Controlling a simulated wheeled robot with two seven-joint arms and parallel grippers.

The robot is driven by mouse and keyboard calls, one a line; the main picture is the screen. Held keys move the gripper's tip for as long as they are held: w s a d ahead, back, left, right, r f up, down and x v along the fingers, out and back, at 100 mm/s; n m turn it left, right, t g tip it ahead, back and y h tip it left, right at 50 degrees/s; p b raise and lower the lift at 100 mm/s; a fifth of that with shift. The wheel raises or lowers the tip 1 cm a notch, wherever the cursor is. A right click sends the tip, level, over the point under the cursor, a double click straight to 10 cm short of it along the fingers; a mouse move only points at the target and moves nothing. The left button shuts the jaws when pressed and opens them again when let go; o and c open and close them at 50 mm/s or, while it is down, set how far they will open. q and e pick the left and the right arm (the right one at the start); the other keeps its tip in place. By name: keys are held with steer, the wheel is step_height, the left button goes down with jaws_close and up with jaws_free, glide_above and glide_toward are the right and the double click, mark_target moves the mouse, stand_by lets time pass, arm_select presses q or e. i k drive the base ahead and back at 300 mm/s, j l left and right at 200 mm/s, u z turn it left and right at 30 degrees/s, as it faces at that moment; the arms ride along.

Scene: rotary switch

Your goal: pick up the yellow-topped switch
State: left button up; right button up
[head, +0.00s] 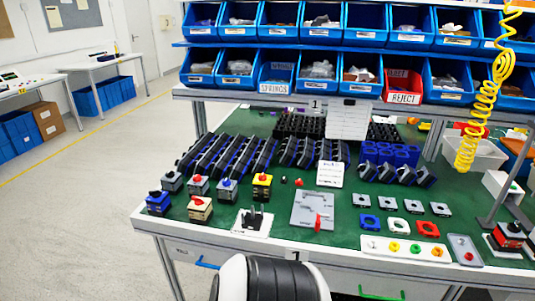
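A switch with a yellow top (262,180) and a dark lower body stands upright on the green table mat. It is the rightmost of a loose group of small switch boxes at the left part of the table. A small red part shows on its top. A cream box with a red button (200,208) stands to its front left, near the table's front edge. Neither of my grippers shows in the head view.
Grey boxes with red (198,186) and blue (227,188) buttons stand left of the switch. Black-and-blue rows (228,155) lie behind it. A black part on a white plate (253,220) is in front. Blue bins (237,65) line the back.

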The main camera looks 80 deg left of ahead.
mark_target(262, 191)
steer(key=u, duration=2.75)
steer(key=i+j, duration=0.05)
steer(key=j, duration=0.05)
